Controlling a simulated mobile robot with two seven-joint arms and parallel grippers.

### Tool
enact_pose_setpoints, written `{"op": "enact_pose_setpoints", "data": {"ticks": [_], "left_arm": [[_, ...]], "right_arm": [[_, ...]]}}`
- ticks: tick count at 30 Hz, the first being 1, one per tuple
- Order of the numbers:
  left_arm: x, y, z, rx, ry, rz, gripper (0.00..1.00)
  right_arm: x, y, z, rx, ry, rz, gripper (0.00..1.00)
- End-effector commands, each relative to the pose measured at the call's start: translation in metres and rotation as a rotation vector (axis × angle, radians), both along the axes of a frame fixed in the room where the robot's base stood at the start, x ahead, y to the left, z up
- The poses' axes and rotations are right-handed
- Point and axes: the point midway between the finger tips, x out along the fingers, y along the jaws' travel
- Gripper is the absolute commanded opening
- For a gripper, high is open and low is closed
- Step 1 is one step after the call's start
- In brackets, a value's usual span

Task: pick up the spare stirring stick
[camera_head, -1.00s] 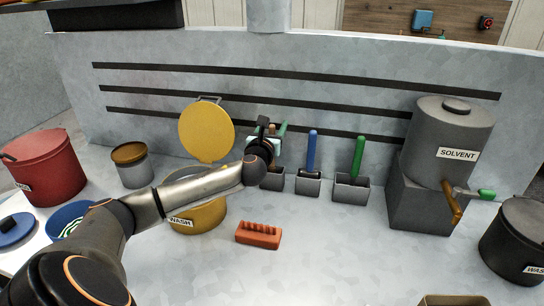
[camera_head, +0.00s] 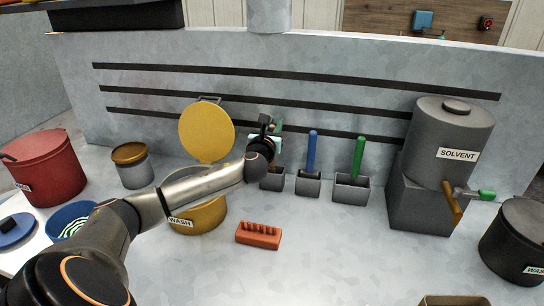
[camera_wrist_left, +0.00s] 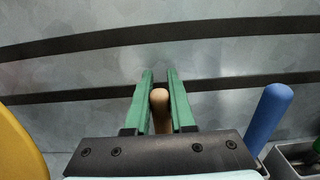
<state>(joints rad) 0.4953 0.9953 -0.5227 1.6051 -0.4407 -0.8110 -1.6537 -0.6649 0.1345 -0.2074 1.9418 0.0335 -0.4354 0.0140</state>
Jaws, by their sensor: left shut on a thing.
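The spare stirring stick, a light wooden rod with a rounded top (camera_wrist_left: 160,108), stands between the green fingers of my left gripper (camera_wrist_left: 160,100) in the left wrist view. The fingers are shut on its upper part. In the head view my left gripper (camera_head: 276,127) is above the leftmost grey holder (camera_head: 272,180) by the back wall, and the wrist hides most of the stick. I cannot tell whether its lower end is still in that holder. My right gripper is not in view.
A blue-handled tool (camera_head: 312,150) and a green-handled tool (camera_head: 359,155) stand in holders to the right. A yellow wash pot (camera_head: 205,215) with raised lid (camera_head: 206,133) is under my forearm. An orange rack (camera_head: 258,236) lies in front. The grey solvent drum (camera_head: 450,135) stands right.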

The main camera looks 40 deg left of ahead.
Motion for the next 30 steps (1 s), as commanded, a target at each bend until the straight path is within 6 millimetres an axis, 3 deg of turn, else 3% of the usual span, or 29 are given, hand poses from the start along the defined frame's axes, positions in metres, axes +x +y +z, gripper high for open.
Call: {"op": "enact_pose_setpoints", "data": {"ticks": [17, 23, 30], "left_arm": [[0.000, 0.000, 0.005, 0.001, -0.002, 0.001, 0.00], [0.000, 0.000, 0.029, 0.001, -0.004, -0.001, 0.00], [0.000, 0.000, 0.085, 0.001, -0.008, 0.000, 0.00]], "right_arm": [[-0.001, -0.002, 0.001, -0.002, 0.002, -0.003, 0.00], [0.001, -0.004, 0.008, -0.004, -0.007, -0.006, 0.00], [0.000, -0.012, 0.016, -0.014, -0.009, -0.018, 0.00]]}}
